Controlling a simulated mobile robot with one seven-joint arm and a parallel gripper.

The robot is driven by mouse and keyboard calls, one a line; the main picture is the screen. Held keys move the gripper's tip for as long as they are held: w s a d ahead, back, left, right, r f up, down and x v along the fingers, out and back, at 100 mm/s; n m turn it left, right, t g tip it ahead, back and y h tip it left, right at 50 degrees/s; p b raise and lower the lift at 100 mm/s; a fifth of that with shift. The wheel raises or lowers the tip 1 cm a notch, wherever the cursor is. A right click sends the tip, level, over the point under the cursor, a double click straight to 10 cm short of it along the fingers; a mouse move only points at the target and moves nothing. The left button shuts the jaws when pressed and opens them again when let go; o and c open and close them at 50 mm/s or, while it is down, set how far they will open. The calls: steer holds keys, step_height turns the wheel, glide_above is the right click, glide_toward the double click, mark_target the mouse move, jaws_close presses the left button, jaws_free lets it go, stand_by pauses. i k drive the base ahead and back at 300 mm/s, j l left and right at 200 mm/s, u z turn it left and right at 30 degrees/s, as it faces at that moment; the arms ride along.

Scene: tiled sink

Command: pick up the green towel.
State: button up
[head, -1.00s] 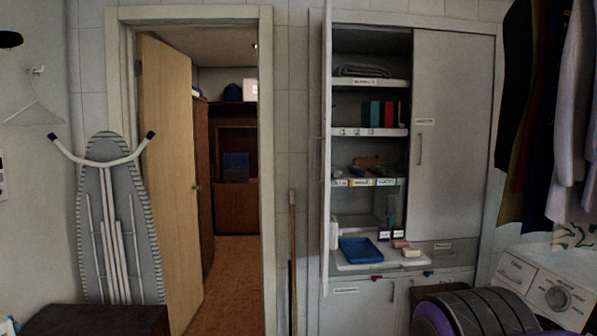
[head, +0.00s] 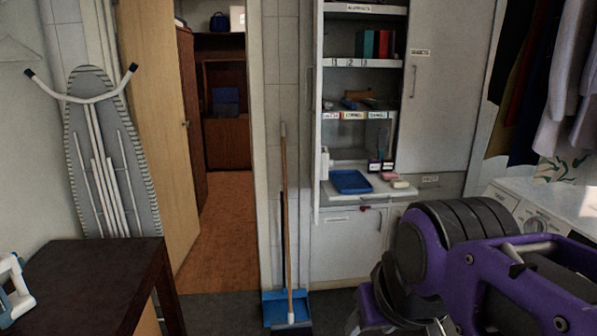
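I cannot make out a green towel for certain. An upright teal-green item (head: 367,44) stands beside a red one on an upper shelf of the open cabinet (head: 338,62); it is too small to tell whether it is cloth. Dark and olive cloths (head: 512,95) hang at the upper right, partly cut off by the frame. My purple and black arm fills the lower right. No gripper fingertips show, so my gripper is out of view.
A dark table (head: 85,285) with a light-blue and white appliance (head: 14,290) is at lower left. An ironing board (head: 100,165) leans behind it. A broom and blue dustpan (head: 275,306) stand by the wall. A blue tray (head: 350,181) is on the cabinet's low shelf. A white washer (head: 540,208) is at right.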

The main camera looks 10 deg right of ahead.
mark_target(372, 103)
steer(key=i+l+z, duration=0.15)
steer(key=i, duration=0.25)
steer(key=i+l+z, duration=0.1)
steer(key=i+l, duration=0.25)
steer(key=i+l+z, duration=0.15)
steer(key=i, duration=0.3)
steer(key=i+l+z, duration=0.1)
steer(key=i, duration=0.9)
steer(key=i+l+u, duration=0.1)
steer(key=i, duration=0.45)
steer(key=z, duration=0.1)
steer(key=k, duration=0.05)
